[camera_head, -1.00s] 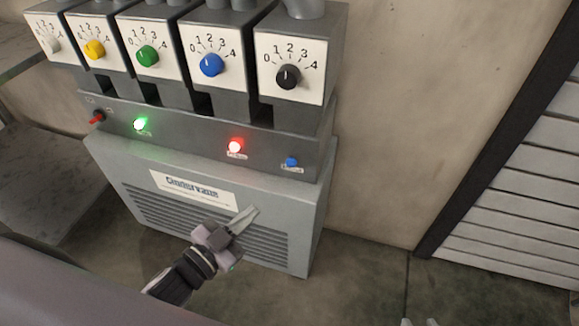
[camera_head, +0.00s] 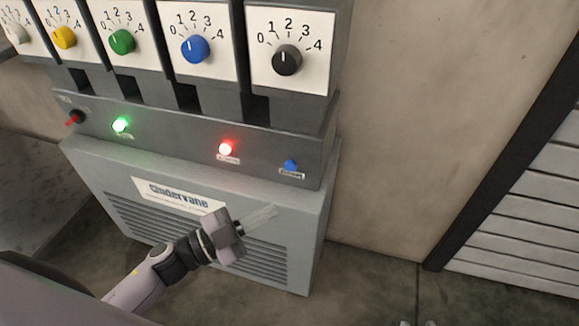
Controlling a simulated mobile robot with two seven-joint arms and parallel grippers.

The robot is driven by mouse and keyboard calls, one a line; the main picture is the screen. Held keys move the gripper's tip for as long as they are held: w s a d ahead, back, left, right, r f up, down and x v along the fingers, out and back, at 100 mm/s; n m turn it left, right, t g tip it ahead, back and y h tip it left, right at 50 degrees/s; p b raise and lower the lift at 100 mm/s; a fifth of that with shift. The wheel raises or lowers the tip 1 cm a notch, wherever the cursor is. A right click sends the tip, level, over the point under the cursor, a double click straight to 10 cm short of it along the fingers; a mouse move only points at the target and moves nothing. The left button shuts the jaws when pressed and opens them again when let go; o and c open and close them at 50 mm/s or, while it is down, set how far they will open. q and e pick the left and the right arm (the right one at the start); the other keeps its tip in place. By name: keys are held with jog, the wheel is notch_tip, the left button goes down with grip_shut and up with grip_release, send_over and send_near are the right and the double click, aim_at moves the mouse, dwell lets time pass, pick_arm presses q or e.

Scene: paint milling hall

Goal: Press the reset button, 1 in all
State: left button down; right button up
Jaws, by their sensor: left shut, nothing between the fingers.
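A small blue button (camera_head: 290,165) with a label under it sits at the right end of the machine's sloped grey control ledge. The label is too small to read for sure; it is the only plain push button I see there. My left gripper (camera_head: 274,212) is shut and empty, in front of the lower cabinet, below and a little left of the blue button, and apart from it. Small pale tips at the bottom edge, probably of my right gripper (camera_head: 419,323), barely show.
The ledge also has a red lit lamp (camera_head: 225,149), a green lit lamp (camera_head: 120,125) and a red switch (camera_head: 75,118). Above are several dials, the black knob (camera_head: 287,60) rightmost. Bare wall (camera_head: 400,130) and a slatted shutter (camera_head: 530,200) lie to the right.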

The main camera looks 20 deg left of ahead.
aim_at(290, 166)
pick_arm(q)
jog(key=w+b, duration=0.3)
jog(key=w, duration=0.5)
jog(key=shift+w+d, duration=0.15)
jog(key=shift+w, duration=0.25)
pick_arm(e)
jog(key=shift+w+a+r+n+t+y, duration=0.2)
jog(key=shift+w+a, duration=0.1)
jog(key=shift+a, duration=0.25)
jog(key=shift+w+a+r+n+t+y, duration=0.1)
jog(key=shift+w+a+r, duration=0.15)
jog(key=shift+a, duration=0.25)
jog(key=shift+d+f, duration=0.1)
jog(key=shift+d, duration=0.05)
dwell(0.5)
pick_arm(q)
jog(key=shift+w, duration=0.45)
jog(key=shift+w, duration=0.4)
dwell(0.5)
jog(key=shift+s, duration=0.1)
jog(key=shift+s+p, duration=0.55)
jog(key=shift+s, duration=0.2)
pick_arm(e)
jog(key=shift+r, duration=0.55)
